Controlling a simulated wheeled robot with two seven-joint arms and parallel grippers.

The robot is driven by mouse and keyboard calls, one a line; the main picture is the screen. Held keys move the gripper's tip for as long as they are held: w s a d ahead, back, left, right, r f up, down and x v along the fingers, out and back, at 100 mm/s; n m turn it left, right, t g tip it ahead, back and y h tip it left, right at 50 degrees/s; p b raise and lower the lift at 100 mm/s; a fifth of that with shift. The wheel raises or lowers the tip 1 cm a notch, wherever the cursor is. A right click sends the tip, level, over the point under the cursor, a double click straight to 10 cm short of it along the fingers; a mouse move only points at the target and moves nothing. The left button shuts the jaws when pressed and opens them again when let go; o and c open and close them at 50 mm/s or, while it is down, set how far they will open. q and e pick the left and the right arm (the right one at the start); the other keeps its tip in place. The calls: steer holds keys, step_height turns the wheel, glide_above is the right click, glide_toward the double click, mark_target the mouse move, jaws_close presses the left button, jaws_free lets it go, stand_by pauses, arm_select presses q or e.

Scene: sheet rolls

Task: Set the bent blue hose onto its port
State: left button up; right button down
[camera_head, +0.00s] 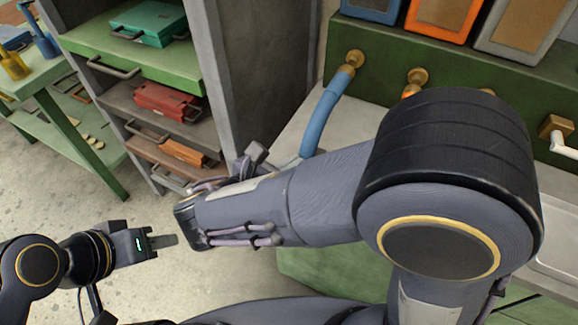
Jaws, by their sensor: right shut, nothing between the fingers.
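The bent blue hose (322,115) slopes down from a brass port (352,60) on the green panel. Its upper end meets the brass fitting; I cannot tell how far it is seated. Its lower end passes behind my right arm, which hides the rest. My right gripper (250,160) shows only partly behind my forearm, left of the hose's lower end, and is shut with nothing held. My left gripper (165,241) is low at the left, over the floor and far from the hose. It is seen edge-on, so its opening is unclear.
A second brass port (417,77) with an orange piece is partly hidden by my arm. Another brass fitting (555,125) is at the right. Blue, orange and grey bins stand above the panel. A shelf rack (135,60) with cases stands left. The floor between is clear.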

mark_target(306, 144)
steer(key=shift+w+d+f, duration=0.15)
steer(key=shift+w+d, duration=0.1)
steer(key=w+d+p, duration=0.1)
steer(key=w+d, duration=0.1)
steer(key=w, duration=0.1)
steer(key=w+d+p, duration=0.1)
steer(key=shift+w+p, duration=0.3)
steer(key=shift+r, duration=0.2)
